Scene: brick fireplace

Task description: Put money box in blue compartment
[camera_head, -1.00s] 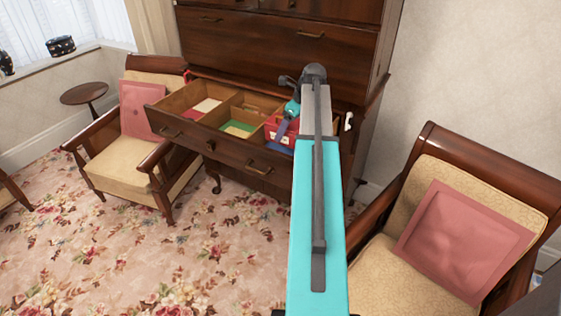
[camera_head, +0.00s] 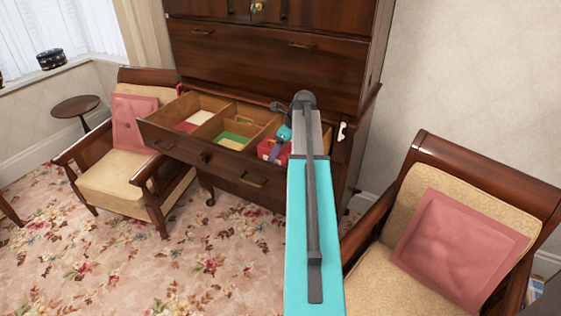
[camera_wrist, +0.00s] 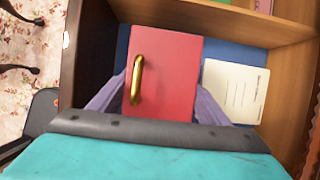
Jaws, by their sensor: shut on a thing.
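The money box is a red box with a gold handle (camera_wrist: 182,75), seen close in the wrist view. In the head view it (camera_head: 266,149) shows partly, behind my arm, at the right end of the open drawer. My gripper (camera_wrist: 160,105) is shut on the box, one purple finger along each side. The blue compartment (camera_wrist: 238,54) has a blue floor, seen beside and behind the box. A pale card with dark lines (camera_wrist: 236,90) lies on it, right of the box. I cannot tell whether the box touches the floor.
The open drawer (camera_head: 205,158) of a dark wooden cabinet has a middle compartment with green and yellow (camera_head: 232,141) and a left one with red and white (camera_head: 193,122). Armchairs with pink cushions stand left (camera_head: 133,122) and right (camera_head: 460,250). Flowered carpet (camera_head: 100,270) is open in front.

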